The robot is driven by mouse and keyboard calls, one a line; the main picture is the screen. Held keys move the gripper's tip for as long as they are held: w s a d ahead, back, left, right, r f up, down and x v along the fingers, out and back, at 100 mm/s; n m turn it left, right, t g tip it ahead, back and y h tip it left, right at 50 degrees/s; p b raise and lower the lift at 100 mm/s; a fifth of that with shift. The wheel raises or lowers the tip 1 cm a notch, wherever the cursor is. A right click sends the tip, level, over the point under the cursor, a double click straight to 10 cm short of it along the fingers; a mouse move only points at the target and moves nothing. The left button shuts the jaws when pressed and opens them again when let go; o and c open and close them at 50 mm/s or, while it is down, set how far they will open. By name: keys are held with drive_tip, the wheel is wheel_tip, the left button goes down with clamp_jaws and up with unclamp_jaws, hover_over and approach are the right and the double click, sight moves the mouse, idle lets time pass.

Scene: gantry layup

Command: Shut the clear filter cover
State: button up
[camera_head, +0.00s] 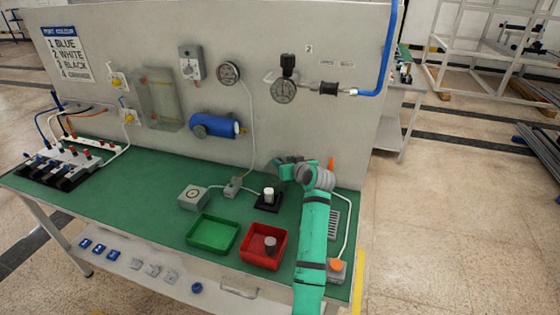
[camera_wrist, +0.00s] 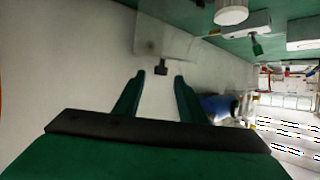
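A see-through, box-like cover (camera_head: 160,98) is on the upright panel, left of the blue cylinder. I cannot tell from this view how far it stands open. In the wrist view, a clear plate (camera_wrist: 165,38) with a small black tab (camera_wrist: 161,69) is ahead of my fingers; it looks like the clear cover, but I cannot be sure. My gripper (camera_wrist: 158,80) is open, with two green fingers apart and nothing between them. The tab lies beyond the gap, apart from the fingers. In the head view my gripper (camera_head: 280,165) is low beside the panel, right of the cover.
The blue cylinder (camera_head: 214,125) sticks out from the panel between my gripper and the cover. A black-based white knob (camera_head: 268,196), green tray (camera_head: 212,233) and red tray (camera_head: 281,250) stand on the bench (camera_head: 165,200). Bench space at left centre is clear.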

drive_tip(key=shift+w+f, duration=0.35)
drive_tip(key=shift+w, duration=0.35)
drive_tip(key=shift+w+a+f, duration=0.25)
drive_tip(key=shift+w+a, duration=0.1)
drive_tip(key=shift+a, duration=0.4)
drive_tip(key=shift+d, duration=0.15)
drive_tip(key=shift+c, duration=0.6)
clamp_jaws()
